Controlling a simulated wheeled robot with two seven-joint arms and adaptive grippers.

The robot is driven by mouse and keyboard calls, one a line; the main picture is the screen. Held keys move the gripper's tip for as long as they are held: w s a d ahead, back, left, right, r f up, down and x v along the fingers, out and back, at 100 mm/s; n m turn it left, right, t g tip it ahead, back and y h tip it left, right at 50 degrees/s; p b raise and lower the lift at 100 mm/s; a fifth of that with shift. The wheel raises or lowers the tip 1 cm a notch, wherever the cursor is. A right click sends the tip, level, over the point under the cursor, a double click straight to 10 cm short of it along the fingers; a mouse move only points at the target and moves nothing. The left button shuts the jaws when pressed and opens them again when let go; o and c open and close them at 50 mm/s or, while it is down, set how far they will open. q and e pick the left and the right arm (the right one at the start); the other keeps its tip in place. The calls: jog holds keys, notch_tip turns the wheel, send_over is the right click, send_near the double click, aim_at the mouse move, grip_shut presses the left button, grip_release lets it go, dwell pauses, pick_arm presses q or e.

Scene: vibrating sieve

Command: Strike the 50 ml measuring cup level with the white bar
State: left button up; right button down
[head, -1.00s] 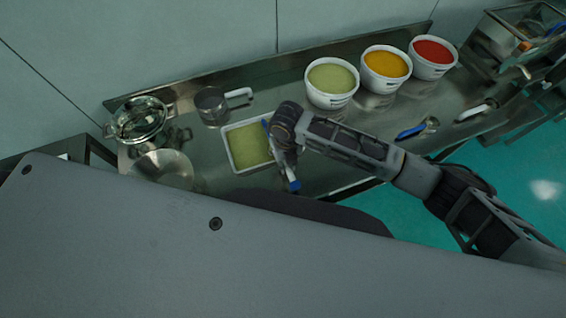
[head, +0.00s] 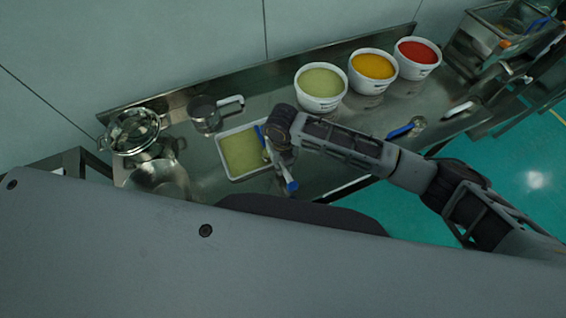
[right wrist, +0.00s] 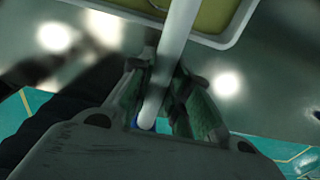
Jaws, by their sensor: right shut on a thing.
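My right gripper (head: 279,158) is at the right side of a white tray (head: 218,146) of pale green powder. In the right wrist view its fingers (right wrist: 158,84) are shut on a long pale bar (right wrist: 178,32), which looks like the white bar. The bar reaches over the tray's rim and has a blue end near my palm. A blue end (head: 292,185) also shows below the gripper in the head view. A blue-handled metal cup or scoop (head: 403,131) lies on the table to the right; its size mark cannot be read. My left gripper is not in view.
Tubs of green (head: 321,103), orange (head: 371,86) and red (head: 417,70) powder stand along the back. A metal pan with a handle (head: 206,116), a sieve-like vessel (head: 134,130) and a bowl (head: 158,178) stand left. A white-handled tool (head: 459,109) lies right.

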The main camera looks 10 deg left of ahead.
jog(key=shift+s+a+r+p, duration=0.1)
jog(key=shift+a+r+p, duration=0.15)
jog(key=shift+r+p, duration=0.65)
jog(key=shift+r, duration=0.2)
jog(key=shift+f, duration=0.1)
